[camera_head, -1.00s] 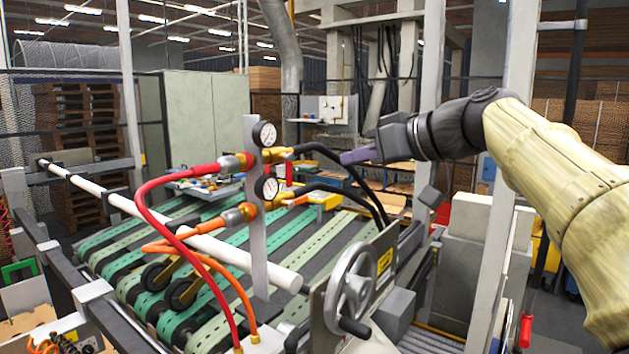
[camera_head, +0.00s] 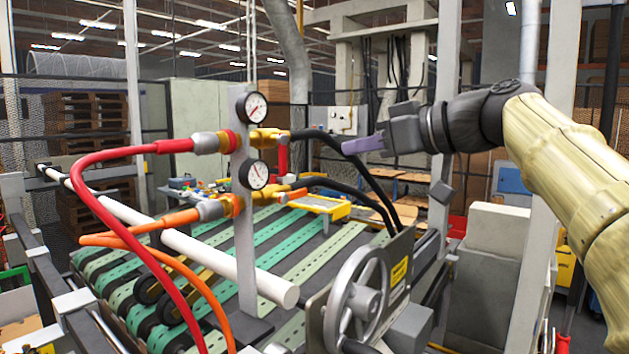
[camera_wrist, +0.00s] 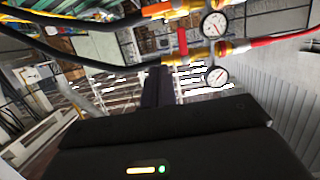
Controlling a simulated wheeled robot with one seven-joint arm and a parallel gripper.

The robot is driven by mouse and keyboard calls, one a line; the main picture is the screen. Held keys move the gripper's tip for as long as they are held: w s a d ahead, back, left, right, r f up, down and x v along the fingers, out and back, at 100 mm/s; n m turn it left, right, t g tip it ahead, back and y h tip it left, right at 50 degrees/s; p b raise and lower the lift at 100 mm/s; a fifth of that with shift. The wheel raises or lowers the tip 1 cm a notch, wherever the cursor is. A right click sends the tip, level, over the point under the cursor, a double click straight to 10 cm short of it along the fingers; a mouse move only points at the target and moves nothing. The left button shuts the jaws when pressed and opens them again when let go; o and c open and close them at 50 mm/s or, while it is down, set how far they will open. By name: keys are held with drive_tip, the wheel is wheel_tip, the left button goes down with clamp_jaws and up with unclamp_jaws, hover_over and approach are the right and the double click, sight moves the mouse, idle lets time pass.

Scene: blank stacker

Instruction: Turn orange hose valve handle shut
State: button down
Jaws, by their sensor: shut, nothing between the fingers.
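The orange hose (camera_head: 160,222) runs into the lower fitting on a grey upright post (camera_head: 246,260). On the post's right side is a lower brass valve with a small orange handle (camera_head: 297,193), lying roughly along the pipe. A red hose (camera_head: 110,155) feeds the upper valve (camera_head: 268,138), which has a red handle (camera_head: 282,156). My gripper (camera_head: 350,146) is shut and empty, pointing left toward the post. It is right of and above the orange handle, clear of both handles. In the wrist view my shut fingers (camera_wrist: 158,88) point toward the valve assembly.
Two round gauges (camera_head: 252,107) (camera_head: 254,175) sit on the post. A handwheel (camera_head: 356,300) and a white bar (camera_head: 220,256) stand lower down. Open air lies between my fingers and the post.

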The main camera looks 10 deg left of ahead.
drive_tip(key=p, duration=0.5)
hover_over(293, 195)
drive_tip(key=w+d, duration=0.1)
drive_tip(key=d, duration=0.2)
wheel_tip(293, 195, down, 2)
wheel_tip(293, 195, down, 4)
drive_tip(key=shift+w+f+p, duration=0.1)
drive_tip(key=shift+f+p, duration=0.15)
drive_tip(key=shift+p, duration=0.1)
